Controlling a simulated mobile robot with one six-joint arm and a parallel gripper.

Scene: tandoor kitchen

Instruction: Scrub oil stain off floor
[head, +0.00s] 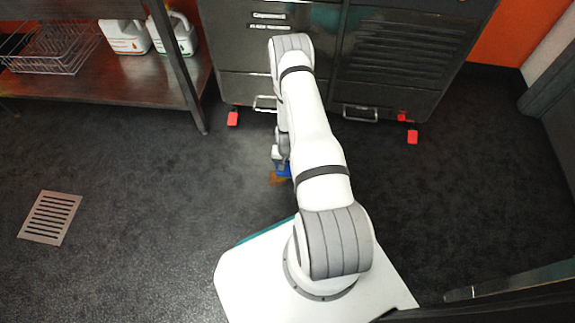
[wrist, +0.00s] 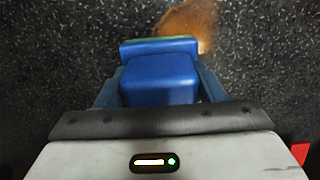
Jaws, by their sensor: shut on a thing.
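The oil stain is a brown-orange patch on the dark floor. In the wrist view the stain (wrist: 200,18) lies just beyond the scrubber, and its near part is hidden behind it. In the head view the stain (head: 275,178) shows beside the scrubber, partly hidden by my arm. The scrubber (wrist: 160,78) is a blue block with a green strip along its far edge. My gripper (wrist: 157,86) is shut on it, one finger on each side. In the head view the blue scrubber (head: 284,171) is low at the floor under my gripper (head: 281,160). I cannot tell whether it touches the floor.
A dark cabinet (head: 235,50) with drawers and red-footed casters stands behind my arm. A metal shelf (head: 120,85) at left holds white jugs (head: 125,37) and a wire rack (head: 52,48). A floor drain (head: 50,218) lies at left. Floor on both sides is clear.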

